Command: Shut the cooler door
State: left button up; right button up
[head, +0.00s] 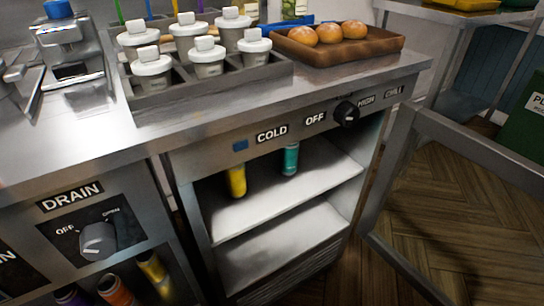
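The cooler (283,247) is under the counter, its front open to view. Its door (389,168) stands wide open, swung out to the right. The door has a grey metal frame, and the wooden floor shows through its middle. Inside, a yellow bottle (236,181) and a teal bottle (291,160) stand on the upper shelf (325,172). The lower shelf looks empty where it shows. The door's lower right part is cut off by the picture edge. Neither of my grippers is in view.
A dial (346,113) sits above the cooler. On the counter are a rack (205,98) of white-lidded containers and a wooden tray (375,47) of buns. A drain knob (97,241) is at left. The floor (430,215) around the door looks clear. A green bin (522,125) stands at far right.

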aim_at(528, 176)
jog(key=l+z, duration=0.1)
jog(key=z, duration=0.4)
jog(key=k+l+z, duration=0.1)
jog(key=z, duration=0.4)
jog(key=l+z, duration=0.15)
jog(key=z, duration=0.3)
